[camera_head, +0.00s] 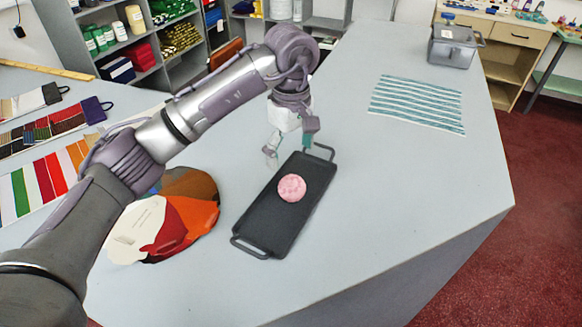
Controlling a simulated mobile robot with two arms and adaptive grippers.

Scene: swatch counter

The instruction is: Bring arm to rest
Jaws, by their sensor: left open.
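My left arm reaches in from the left, and its gripper (289,147) is open and empty. The gripper points down above the far end of a black tray (264,222) with a handle at each end. Its fingertips are apart, near the tray's far handle; whether they touch the tray I cannot tell. A round pink speckled object (292,188) lies on the tray, a little nearer to me than the gripper. My right gripper is not in view.
Fabric pieces in red, orange and cream (178,222) lie left of the tray. A striped teal cloth (418,103) and a grey lidded box (453,47) are at the back right. Swatch strips (45,180) lie at far left. The counter (420,190) is clear right of the tray.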

